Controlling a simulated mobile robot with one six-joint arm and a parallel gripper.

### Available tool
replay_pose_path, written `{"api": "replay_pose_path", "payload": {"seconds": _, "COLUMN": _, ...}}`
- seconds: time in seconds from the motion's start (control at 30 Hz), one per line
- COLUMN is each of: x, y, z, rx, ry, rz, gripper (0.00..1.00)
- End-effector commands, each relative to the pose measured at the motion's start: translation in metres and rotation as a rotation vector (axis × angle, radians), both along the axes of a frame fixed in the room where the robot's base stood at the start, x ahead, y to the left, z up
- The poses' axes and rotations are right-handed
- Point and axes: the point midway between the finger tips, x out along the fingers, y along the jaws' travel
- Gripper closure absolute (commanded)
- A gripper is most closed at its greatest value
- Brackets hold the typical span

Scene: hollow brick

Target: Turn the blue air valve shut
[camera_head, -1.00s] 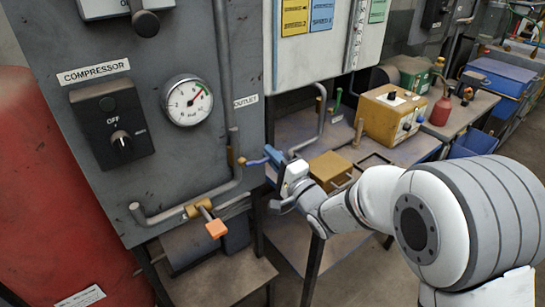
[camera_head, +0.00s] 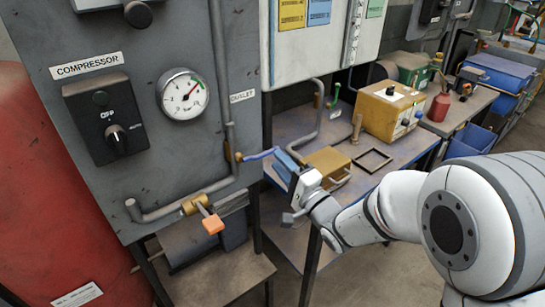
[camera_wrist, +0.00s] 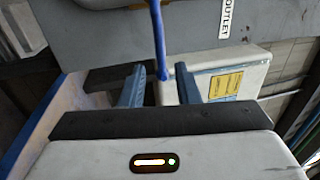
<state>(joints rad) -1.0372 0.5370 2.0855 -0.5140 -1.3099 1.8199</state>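The blue valve handle (camera_head: 262,154) sticks out to the right from a brass fitting (camera_head: 238,157) on the vertical outlet pipe, crosswise to that pipe. My gripper (camera_head: 282,161) is just beyond the handle's free end, to its lower right. In the wrist view, the handle (camera_wrist: 158,40) comes down from the top, and its tip lies in line with the gap between the two blue fingers of my gripper (camera_wrist: 160,85). The fingers are apart with a gap on each side of the handle. I cannot tell how far the tip reaches between them.
An orange-handled valve (camera_head: 212,223) sits lower on the pipe. A gauge (camera_head: 183,94) and a black switch box (camera_head: 106,119) are on the grey panel. A table with a brass-coloured block (camera_head: 327,161) and a yellow box (camera_head: 391,109) stands behind my gripper.

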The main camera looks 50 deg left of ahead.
Motion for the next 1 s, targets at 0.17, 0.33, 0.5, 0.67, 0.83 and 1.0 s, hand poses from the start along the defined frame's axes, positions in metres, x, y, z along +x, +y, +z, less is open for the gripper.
{"api": "replay_pose_path", "payload": {"seconds": 0.17, "x": -0.001, "y": -0.022, "z": -0.005, "rx": 0.0, "ry": 0.0, "rz": 0.0, "gripper": 0.71}}
{"api": "replay_pose_path", "payload": {"seconds": 0.33, "x": -0.001, "y": -0.027, "z": -0.006, "rx": 0.0, "ry": 0.0, "rz": 0.001, "gripper": 0.71}}
{"api": "replay_pose_path", "payload": {"seconds": 0.5, "x": -0.002, "y": -0.027, "z": -0.006, "rx": 0.0, "ry": 0.0, "rz": 0.001, "gripper": 0.71}}
{"api": "replay_pose_path", "payload": {"seconds": 0.67, "x": -0.002, "y": -0.027, "z": -0.005, "rx": 0.0, "ry": 0.0, "rz": 0.001, "gripper": 0.71}}
{"api": "replay_pose_path", "payload": {"seconds": 0.83, "x": -0.001, "y": -0.027, "z": -0.005, "rx": -0.001, "ry": -0.001, "rz": 0.0, "gripper": 0.71}}
{"api": "replay_pose_path", "payload": {"seconds": 1.0, "x": 0.034, "y": -0.044, "z": 0.003, "rx": -0.072, "ry": -0.079, "rz": -0.114, "gripper": 0.71}}
